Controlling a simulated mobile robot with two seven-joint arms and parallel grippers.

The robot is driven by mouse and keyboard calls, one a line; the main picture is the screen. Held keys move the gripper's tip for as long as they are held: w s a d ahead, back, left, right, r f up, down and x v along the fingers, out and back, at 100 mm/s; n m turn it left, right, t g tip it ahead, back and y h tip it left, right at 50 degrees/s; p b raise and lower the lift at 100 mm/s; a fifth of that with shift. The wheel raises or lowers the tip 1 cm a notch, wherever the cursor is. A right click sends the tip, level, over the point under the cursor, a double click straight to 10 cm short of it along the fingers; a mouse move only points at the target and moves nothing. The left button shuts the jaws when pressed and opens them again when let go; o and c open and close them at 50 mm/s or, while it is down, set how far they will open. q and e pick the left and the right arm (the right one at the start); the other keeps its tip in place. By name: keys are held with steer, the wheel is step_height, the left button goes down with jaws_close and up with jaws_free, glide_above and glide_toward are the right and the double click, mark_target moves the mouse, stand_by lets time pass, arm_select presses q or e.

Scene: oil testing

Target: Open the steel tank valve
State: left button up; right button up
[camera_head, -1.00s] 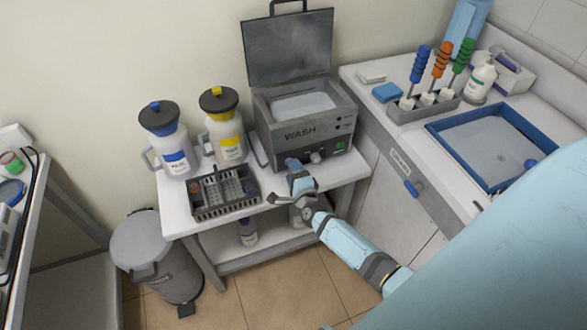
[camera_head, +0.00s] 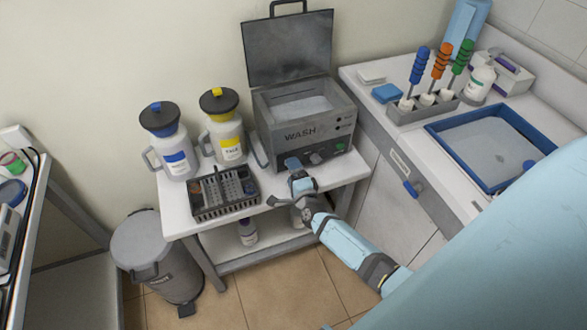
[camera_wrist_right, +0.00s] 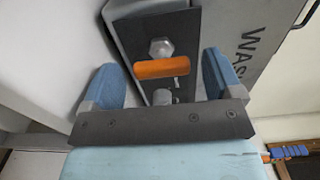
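The steel tank (camera_head: 318,130), marked WASH, stands on the white cart with its lid (camera_head: 287,50) raised. A pale liquid surface (camera_head: 300,107) shows inside it. In the right wrist view the valve's orange handle (camera_wrist_right: 162,68) sits crosswise below a bolt on the tank's dark side plate. My right gripper (camera_head: 292,170) is at the tank's lower front. In the wrist view its blue fingers (camera_wrist_right: 158,80) are spread wide on either side of the handle, with visible gaps. In the head view the gripper hides the valve. My left gripper is not in view.
A blue-labelled jug (camera_head: 172,145) and a yellow-labelled jug (camera_head: 227,140) stand left of the tank. A dark rack (camera_head: 225,205) lies at the cart's front edge, close to my right gripper. A bin (camera_head: 155,255) stands left of the cart. A counter (camera_head: 395,125) adjoins on the right.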

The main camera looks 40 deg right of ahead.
steer(key=v, duration=1.4)
steer(key=shift+w+a+r, duration=0.1)
steer(key=shift+w, duration=0.05)
